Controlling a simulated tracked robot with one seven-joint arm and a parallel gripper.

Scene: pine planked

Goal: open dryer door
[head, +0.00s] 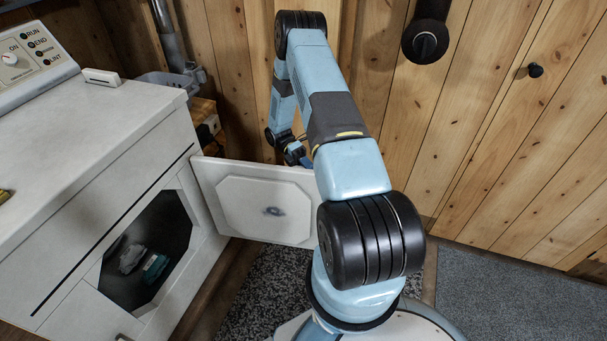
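The white dryer (95,185) stands at the left, with its control panel on top at the back. Its door (265,205) is swung wide open to the right, hinged on the far side of the opening, and shows a lighter octagonal panel with a dark smudge. Inside the dark octagonal opening lie grey and teal cloths (153,268). My gripper (297,156) is by the door's top edge, on its far side. My arm and the door hide much of it, so its fingers and any contact with the door are unclear.
A pine plank wall (480,110) with a dark handle (427,40) and round knob (535,70) closes off the back and right. Grey carpet (500,295) lies clear at the right; a speckled mat (265,290) lies below the door.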

